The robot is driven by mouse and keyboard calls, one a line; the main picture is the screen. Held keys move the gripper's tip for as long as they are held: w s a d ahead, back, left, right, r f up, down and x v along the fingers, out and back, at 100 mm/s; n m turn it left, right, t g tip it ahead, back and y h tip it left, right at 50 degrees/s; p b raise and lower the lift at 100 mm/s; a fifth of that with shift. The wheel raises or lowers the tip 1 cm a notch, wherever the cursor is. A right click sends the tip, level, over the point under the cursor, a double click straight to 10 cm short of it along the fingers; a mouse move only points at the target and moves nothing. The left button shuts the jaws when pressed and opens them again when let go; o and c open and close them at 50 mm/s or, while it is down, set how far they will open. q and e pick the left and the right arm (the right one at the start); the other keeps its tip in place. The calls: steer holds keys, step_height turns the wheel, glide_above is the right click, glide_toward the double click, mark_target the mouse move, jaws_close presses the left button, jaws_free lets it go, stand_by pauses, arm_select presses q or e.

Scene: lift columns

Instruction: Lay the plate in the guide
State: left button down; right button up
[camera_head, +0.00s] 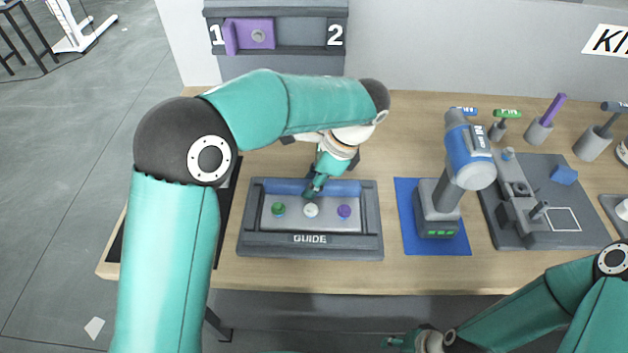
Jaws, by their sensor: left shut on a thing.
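The guide (256,246) is a dark grey frame on the wooden table, with its name on the front edge. The light grey plate (328,222) shows inside the frame's outline and has a green, a white and a purple knob in a row. A blue strip (345,188) shows behind the plate, along the guide's back. My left gripper (313,191) reaches down at the plate's back edge and is shut on the plate; its fingertips are small and partly hidden. I cannot tell whether the plate rests flat. My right gripper (398,342) is low at the bottom edge, off the table, its jaws unclear.
A blue and grey device (467,160) stands on a blue mat (407,202) right of the guide. Further right are a grey fixture board (510,228) and several tools in holders. A dark rack (304,35) with a purple part (240,38) is on the back wall.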

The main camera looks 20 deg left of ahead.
stand_by(0.6)
arm_select(q)
steer(key=shift+c, duration=2)
jaws_free()
steer(key=shift+f, duration=0.15)
steer(key=shift+r+p, duration=0.2)
steer(key=shift+p, duration=0.15)
steer(key=shift+r+p, duration=0.8)
steer(key=shift+r, duration=0.15)
